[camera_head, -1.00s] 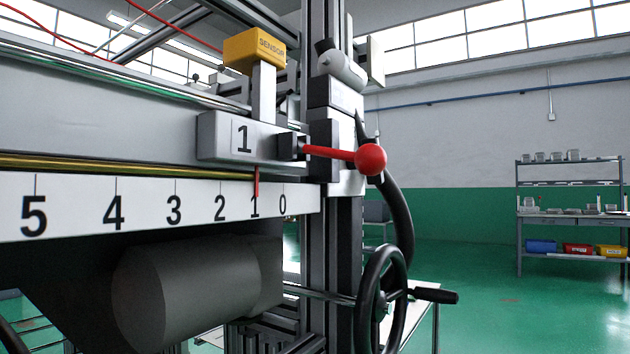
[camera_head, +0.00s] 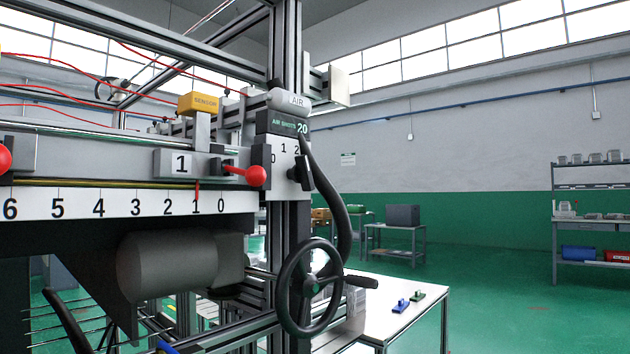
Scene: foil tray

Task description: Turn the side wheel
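The side wheel (camera_head: 284,289) is a black handwheel with spokes and a hub. It stands upright on the right end of the machine, low in the middle of the head view. Its black crank handle (camera_head: 361,282) sticks out to the right of the rim. A shaft runs left from the wheel toward a grey cylinder (camera_head: 168,272). Nothing touches the wheel. Neither of my grippers shows in this view.
A scale (camera_head: 120,205) numbered 0 to 6 runs along the machine, with a red pointer near 1. A red-knobbed lever (camera_head: 256,175) juts out above the wheel. A white table (camera_head: 410,305) with small blue and green items stands right of the wheel. Green floor (camera_head: 500,310) lies open beyond.

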